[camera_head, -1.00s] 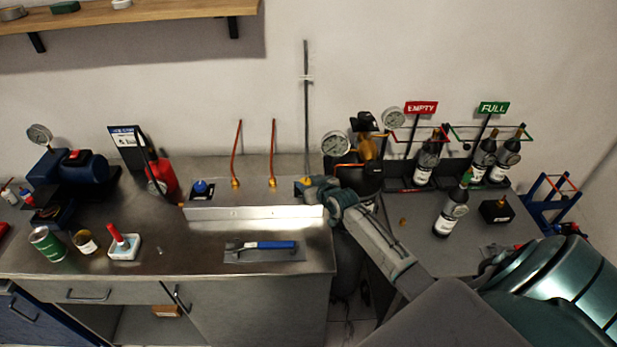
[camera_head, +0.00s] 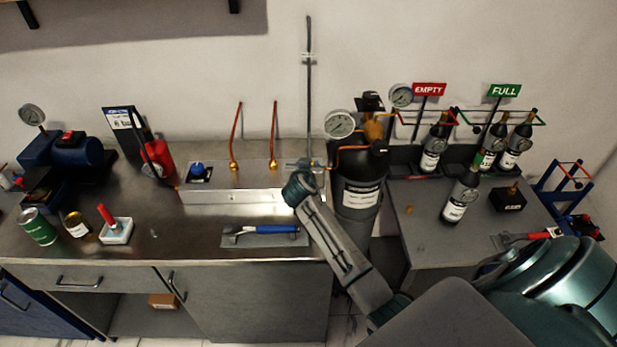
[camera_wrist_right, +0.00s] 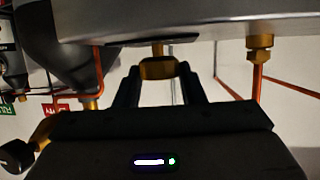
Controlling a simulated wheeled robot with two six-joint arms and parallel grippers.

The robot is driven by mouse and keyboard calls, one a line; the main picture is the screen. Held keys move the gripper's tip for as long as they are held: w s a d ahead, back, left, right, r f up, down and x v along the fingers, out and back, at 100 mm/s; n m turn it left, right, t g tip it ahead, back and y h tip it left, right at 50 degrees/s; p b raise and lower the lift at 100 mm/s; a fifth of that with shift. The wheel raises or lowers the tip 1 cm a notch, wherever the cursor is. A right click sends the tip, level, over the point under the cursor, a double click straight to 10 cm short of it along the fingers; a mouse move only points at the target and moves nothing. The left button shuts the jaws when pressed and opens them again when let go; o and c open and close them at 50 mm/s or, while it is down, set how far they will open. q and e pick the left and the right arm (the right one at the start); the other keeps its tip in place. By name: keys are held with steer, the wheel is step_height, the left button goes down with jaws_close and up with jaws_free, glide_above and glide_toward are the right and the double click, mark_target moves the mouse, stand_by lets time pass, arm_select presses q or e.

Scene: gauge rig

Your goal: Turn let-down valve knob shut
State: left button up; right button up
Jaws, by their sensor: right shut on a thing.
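My right gripper (camera_head: 305,164) is at the right end of the steel bench box (camera_head: 250,190). In the right wrist view its two fingers (camera_wrist_right: 158,72) are shut on a brass-coloured knob (camera_wrist_right: 158,68). A short stem joins the knob to the underside of the grey metal body in that picture, which is seen upside down. In the head view the knob is mostly hidden by the gripper, and its turn angle cannot be told. My left gripper is not in view.
Two brass fittings with copper pipes (camera_head: 235,140) rise from the box, left of my gripper. A blue knob (camera_head: 197,168) is at its left end. A black cylinder (camera_head: 357,190) with a gauge (camera_head: 339,124) stands right of my wrist. Dark bottles (camera_head: 460,197) are farther right.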

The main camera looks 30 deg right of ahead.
steer(key=m+g+h+b, duration=0.1)
steer(key=m+b, duration=0.1)
steer(key=b, duration=0.1)
steer(key=m+g+h+b, duration=0.1)
steer(key=m+g+b, duration=0.1)
steer(key=b, duration=0.1)
steer(key=m+g+h+b, duration=0.1)
steer(key=g+b, duration=0.1)
steer(key=b, duration=0.1)
steer(key=shift+w+a+f+m+h, duration=0.25)
steer(key=shift+w+f+m+h, duration=0.05)
steer(key=shift+w+m, duration=0.1)
steer(key=shift+r+m+g+h+b, duration=0.25)
steer(key=shift+m+g+b, duration=0.45)
steer(key=shift+g+b, duration=0.5)
steer(key=o, duration=1)
steer(key=shift+a, duration=0.1)
steer(key=b+v, duration=0.3)
steer(key=v, duration=0.7)
steer(key=shift+a, duration=0.35)
